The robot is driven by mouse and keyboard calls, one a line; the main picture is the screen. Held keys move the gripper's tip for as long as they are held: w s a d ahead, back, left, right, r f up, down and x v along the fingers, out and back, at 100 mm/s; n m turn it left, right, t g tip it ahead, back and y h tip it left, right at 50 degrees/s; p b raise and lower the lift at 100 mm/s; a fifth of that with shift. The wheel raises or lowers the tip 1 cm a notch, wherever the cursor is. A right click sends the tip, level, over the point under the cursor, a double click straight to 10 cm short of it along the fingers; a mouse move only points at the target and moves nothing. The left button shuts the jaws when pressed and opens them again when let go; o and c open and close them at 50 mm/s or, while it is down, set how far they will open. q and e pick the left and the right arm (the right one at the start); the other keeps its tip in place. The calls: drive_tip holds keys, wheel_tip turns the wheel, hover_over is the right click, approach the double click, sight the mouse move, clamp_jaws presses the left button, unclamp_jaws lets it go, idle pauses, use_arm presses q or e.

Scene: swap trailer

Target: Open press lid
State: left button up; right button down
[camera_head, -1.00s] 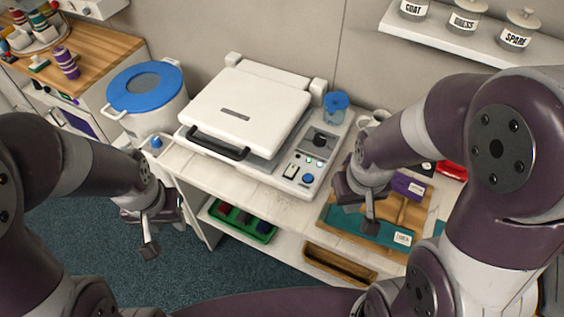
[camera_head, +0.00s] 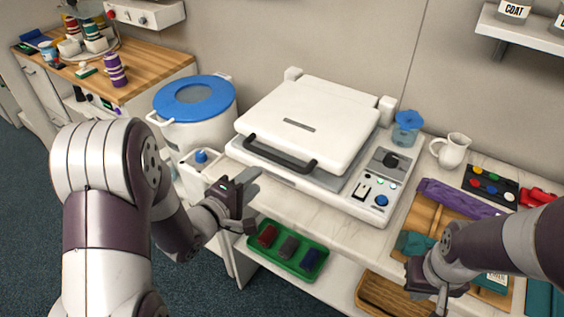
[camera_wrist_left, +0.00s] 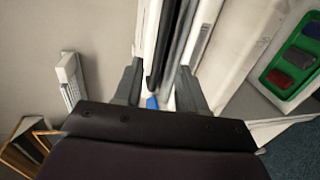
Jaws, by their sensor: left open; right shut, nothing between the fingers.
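The white press (camera_head: 317,182) stands on the marble-topped counter with its lid (camera_head: 310,120) down. A black bar handle (camera_head: 279,155) runs along the lid's front edge. My left gripper (camera_head: 248,187) is open and empty, just in front of and below the handle's left part, apart from it in the head view. In the left wrist view, the open fingers (camera_wrist_left: 158,90) point toward a dark bar and white edges; whether the bar lies between them I cannot tell. My right gripper (camera_head: 428,292) is shut and empty, low over the right side of the counter by the wooden tray.
A white tub with a blue lid (camera_head: 195,97) stands left of the press. A green tray (camera_head: 287,250) with several coloured blocks sits on the shelf below. A white jug (camera_head: 451,150) and a blue-topped jar (camera_head: 407,128) stand right of the press.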

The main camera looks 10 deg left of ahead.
sight(277, 161)
use_arm(q)
drive_tip(key=x, duration=1.2)
drive_tip(key=shift+a+f, duration=0.1)
drive_tip(key=shift+f, duration=0.05)
clamp_jaws()
